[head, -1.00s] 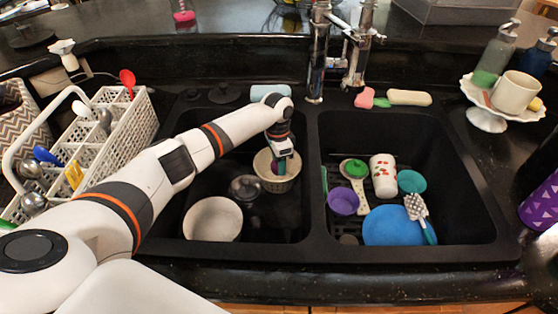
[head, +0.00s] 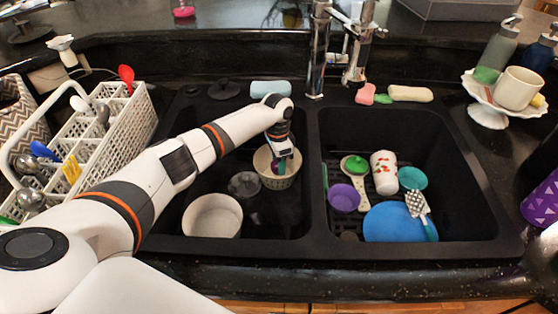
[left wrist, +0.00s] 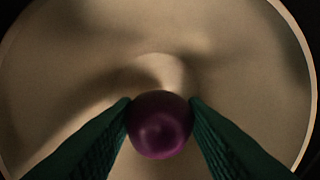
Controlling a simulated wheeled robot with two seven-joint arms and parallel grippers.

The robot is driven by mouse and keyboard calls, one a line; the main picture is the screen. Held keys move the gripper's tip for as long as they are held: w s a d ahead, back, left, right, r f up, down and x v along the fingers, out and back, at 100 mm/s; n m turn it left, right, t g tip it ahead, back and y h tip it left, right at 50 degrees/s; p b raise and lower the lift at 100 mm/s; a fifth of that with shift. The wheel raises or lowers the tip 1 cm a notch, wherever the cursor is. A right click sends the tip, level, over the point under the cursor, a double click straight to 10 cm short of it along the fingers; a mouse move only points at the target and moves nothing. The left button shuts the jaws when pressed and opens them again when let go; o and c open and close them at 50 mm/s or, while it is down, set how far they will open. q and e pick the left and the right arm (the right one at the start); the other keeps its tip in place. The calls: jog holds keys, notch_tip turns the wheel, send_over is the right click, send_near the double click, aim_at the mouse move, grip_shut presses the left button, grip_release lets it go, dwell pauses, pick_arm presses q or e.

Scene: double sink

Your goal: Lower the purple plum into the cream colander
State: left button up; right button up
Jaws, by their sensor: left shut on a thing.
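The cream colander (head: 285,181) sits in the left basin, near its right wall. My left gripper (head: 279,165) reaches down over the colander's opening. In the left wrist view my left gripper (left wrist: 160,122) is shut on the purple plum (left wrist: 160,125), one green finger on each side of it. The plum shows small and partly hidden between the fingers in the head view (head: 275,168). Behind it the colander's inside and round rim (left wrist: 305,60) fill the left wrist view. I cannot tell whether the plum touches the colander's bottom. My right gripper is not in view.
A white bowl (head: 212,216) and a dark translucent cup (head: 244,185) stand in the left basin. The right basin holds a blue plate (head: 390,222), a purple cup (head: 344,197) and several other items. The faucet (head: 318,50) stands behind the divider. A white utensil rack (head: 120,130) is at left.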

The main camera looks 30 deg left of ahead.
pick_arm(q)
jog(key=shift+f+b, duration=0.65)
jog(key=shift+f, duration=0.5)
dwell(0.4)
jog(key=o, duration=1)
jog(key=shift+o, duration=0.2)
jog(key=r, duration=1.2)
jog(key=shift+w+a+r, duration=0.15)
jog(key=shift+w+a, duration=0.2)
